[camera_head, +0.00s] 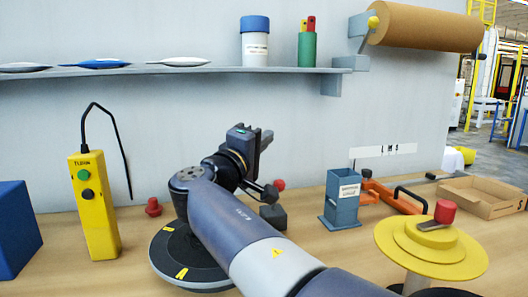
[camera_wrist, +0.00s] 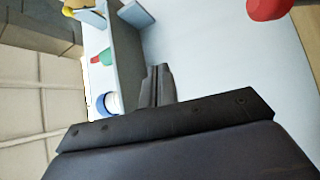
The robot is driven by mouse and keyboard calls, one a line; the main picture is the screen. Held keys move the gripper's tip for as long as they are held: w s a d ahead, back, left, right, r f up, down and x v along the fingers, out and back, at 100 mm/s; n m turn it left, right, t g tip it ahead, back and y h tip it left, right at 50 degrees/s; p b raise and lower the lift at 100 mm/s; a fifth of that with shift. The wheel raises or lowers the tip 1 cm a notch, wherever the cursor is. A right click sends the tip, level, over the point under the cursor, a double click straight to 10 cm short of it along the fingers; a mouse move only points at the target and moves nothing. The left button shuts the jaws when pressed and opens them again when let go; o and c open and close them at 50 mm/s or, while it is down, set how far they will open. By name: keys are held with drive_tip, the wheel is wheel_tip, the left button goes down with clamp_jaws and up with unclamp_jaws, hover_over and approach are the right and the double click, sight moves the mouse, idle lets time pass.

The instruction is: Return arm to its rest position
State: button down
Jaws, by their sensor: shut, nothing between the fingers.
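My arm (camera_head: 240,228) reaches from the bottom right of the head view over the wooden table, toward the wall. My gripper (camera_head: 262,139) is at its far end, raised above the table and in front of the grey wall. In the wrist view my gripper (camera_wrist: 157,84) shows its dark fingers close together with nothing held. It points toward the wall and shelf and appears to touch nothing. A black turntable (camera_head: 165,262) with yellow marks lies under and left of my arm, partly hidden by it.
A yellow button box (camera_head: 95,210) stands left and a blue block (camera_head: 12,230) far left. A yellow stepped disc (camera_head: 390,240) stands right, near a blue-grey holder (camera_head: 341,204) and cardboard tray (camera_head: 485,198). A wall shelf (camera_head: 180,71) and brown paper roll (camera_head: 420,28) hang above.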

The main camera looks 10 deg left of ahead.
drive_tip(key=shift+r, duration=0.3)
drive_tip(key=w+a+f+n+g+p, duration=0.1)
drive_tip(key=w+f+n+g+p, duration=0.1)
drive_tip(key=f+p, duration=0.3)
drive_tip(key=w+a+f+n+g+y+p, duration=0.1)
drive_tip(key=w+f+n+p, duration=0.1)
drive_tip(key=p, duration=1.1)
wheel_tip(320, 180, down, 3)
drive_tip(key=shift+w+a+r+g+p, duration=0.1)
drive_tip(key=shift+w+a+g+p, duration=0.3)
drive_tip(key=shift+w, duration=0.5)
drive_tip(key=shift+w+p, duration=0.15)
drive_tip(key=shift+p, duration=0.6)
drive_tip(key=shift+w+a+f+n+g+p, duration=0.15)
drive_tip(key=shift+f+n+g+p, duration=0.2)
drive_tip(key=shift+p, duration=0.35)
